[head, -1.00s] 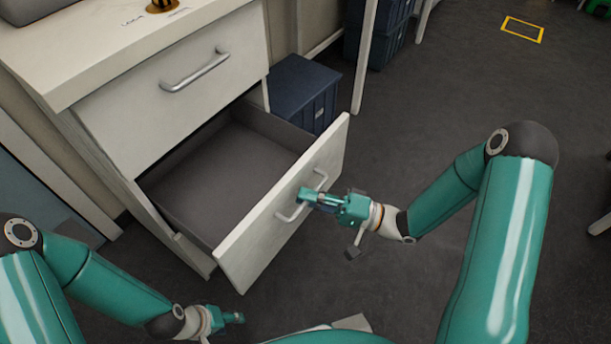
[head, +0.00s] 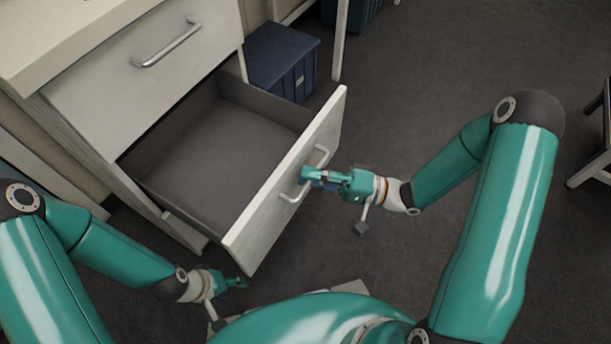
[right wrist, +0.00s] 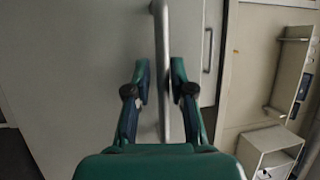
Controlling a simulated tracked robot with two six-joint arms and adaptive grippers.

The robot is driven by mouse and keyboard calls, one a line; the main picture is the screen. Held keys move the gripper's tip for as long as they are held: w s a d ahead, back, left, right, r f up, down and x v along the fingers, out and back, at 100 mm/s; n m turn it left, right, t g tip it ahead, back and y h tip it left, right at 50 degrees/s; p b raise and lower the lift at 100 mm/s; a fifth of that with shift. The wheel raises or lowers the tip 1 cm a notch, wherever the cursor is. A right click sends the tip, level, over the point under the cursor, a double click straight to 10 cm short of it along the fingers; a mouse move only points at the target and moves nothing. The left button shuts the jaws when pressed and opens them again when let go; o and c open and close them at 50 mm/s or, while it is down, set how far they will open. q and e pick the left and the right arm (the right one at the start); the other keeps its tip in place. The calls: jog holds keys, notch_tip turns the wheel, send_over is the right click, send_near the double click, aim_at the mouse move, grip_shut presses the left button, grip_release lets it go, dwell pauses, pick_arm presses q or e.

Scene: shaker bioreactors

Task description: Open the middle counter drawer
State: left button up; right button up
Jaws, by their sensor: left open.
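The drawer (head: 215,150) below the closed top drawer front stands pulled out in the head view, its grey inside empty. Its white front (head: 262,215) carries a metal bar handle (head: 322,157). In the right wrist view the handle bar (right wrist: 160,40) runs between the two fingers (right wrist: 160,85), close to both. My left gripper (head: 238,283) is low, near the floor, in front of the cabinet and apart from the drawer; it is open and empty.
The closed top drawer (head: 150,75) has its own handle (head: 168,45) under the white counter top (head: 70,40). A dark blue box (head: 282,62) stands beside the cabinet. A piece of furniture with legs (head: 590,165) is at the far right. Open floor lies to the right.

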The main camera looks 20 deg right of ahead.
jog(key=v, duration=1.2)
jog(key=shift+f, duration=0.1)
dwell(0.4)
